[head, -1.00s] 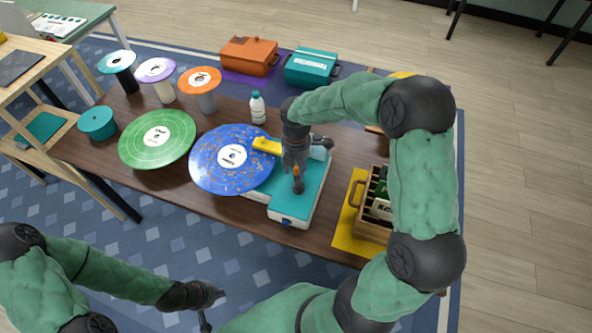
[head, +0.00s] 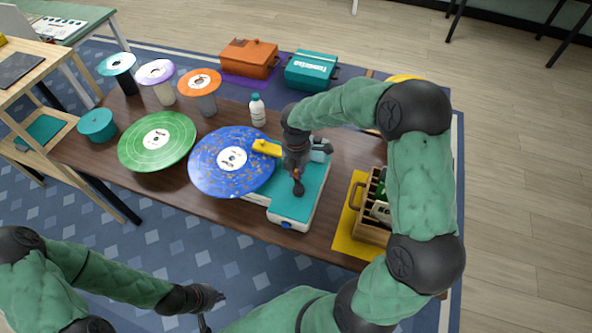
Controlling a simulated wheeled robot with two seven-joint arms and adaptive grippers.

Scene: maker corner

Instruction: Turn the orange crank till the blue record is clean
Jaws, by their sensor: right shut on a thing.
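The blue record (head: 207,168) lies flat on the left side of the teal-and-white machine (head: 312,188), with brownish specks spread over its blue surface and a white label in the middle. A yellow bar (head: 266,147) reaches over its right edge. My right gripper (head: 297,182) points down over the machine and is shut on the orange crank (head: 296,173), of which only a small bit shows between the dark fingers. My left gripper (head: 213,309) is open and empty, low in the picture in front of the table.
A green record (head: 177,151) lies left of the blue one. A white bottle (head: 257,110) stands behind. Several disc-topped stands, including an orange one (head: 200,82), are at the back left. A wooden crate (head: 367,228) on a yellow mat (head: 345,240) stands right of the machine.

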